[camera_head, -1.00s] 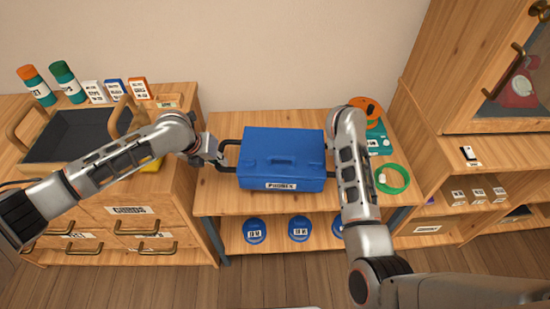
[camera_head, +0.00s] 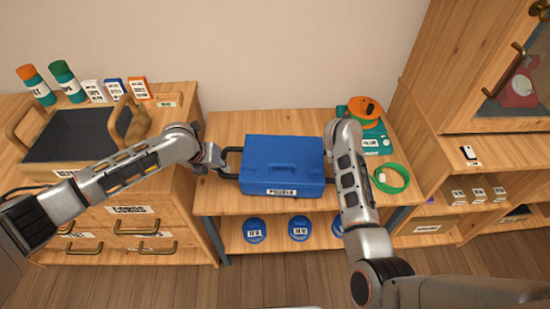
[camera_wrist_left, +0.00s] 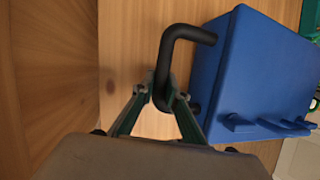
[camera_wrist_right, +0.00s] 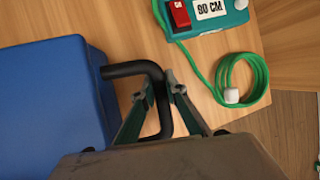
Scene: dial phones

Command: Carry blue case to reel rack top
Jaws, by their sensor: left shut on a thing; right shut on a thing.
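The blue case (camera_head: 282,161), with a white label on its front, is level over the wooden reel rack top (camera_head: 222,200). I cannot tell whether its base touches the wood. My left gripper (camera_head: 218,161) is shut on the black handle on the case's left side; the handle (camera_wrist_left: 186,33) also shows in the left wrist view. My right gripper (camera_wrist_right: 162,88) is shut on the opposite black handle (camera_wrist_right: 130,70). In the head view my right forearm hides that gripper and handle.
A teal device (camera_head: 374,139), an orange item (camera_head: 364,108) and a green coiled cord (camera_head: 392,178) lie at the rack's right. Blue reels (camera_head: 299,230) sit on its lower shelf. A drawer cabinet (camera_head: 130,208) stands left, a wooden shelf unit (camera_head: 490,150) right.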

